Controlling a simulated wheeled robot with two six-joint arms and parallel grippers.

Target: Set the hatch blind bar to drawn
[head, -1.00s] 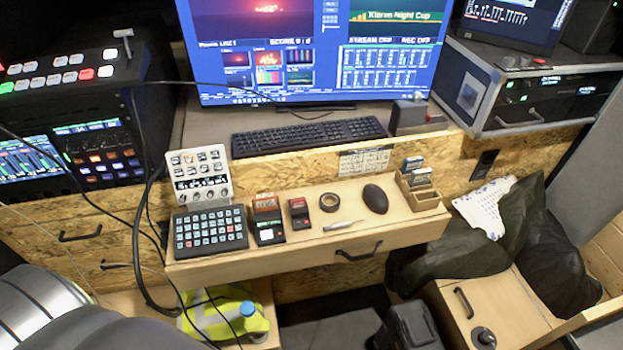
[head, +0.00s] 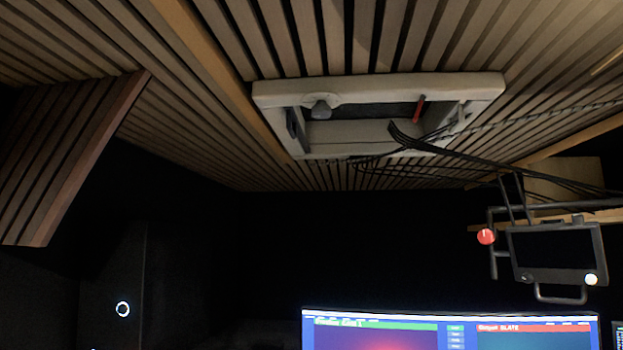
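The roof hatch (head: 380,88) is a pale frame set in the slatted ceiling, at the upper middle of the head view. Its opening shows a dark strip behind the front edge and a pale panel (head: 350,134) below that. A grey knob (head: 320,109) sits at the left of the opening and a red lever (head: 418,109) at the right. I cannot tell for sure which part is the blind bar or how far the blind is drawn. Black cables partly cover the hatch's lower right corner. Neither of my grippers is in view.
A small monitor (head: 555,250) on a bracket with a red knob (head: 486,236) hangs at the right. Black cables (head: 470,160) run from the hatch to the right. The big lit screen (head: 450,335) shows at the bottom. A slatted panel (head: 70,150) hangs at the left.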

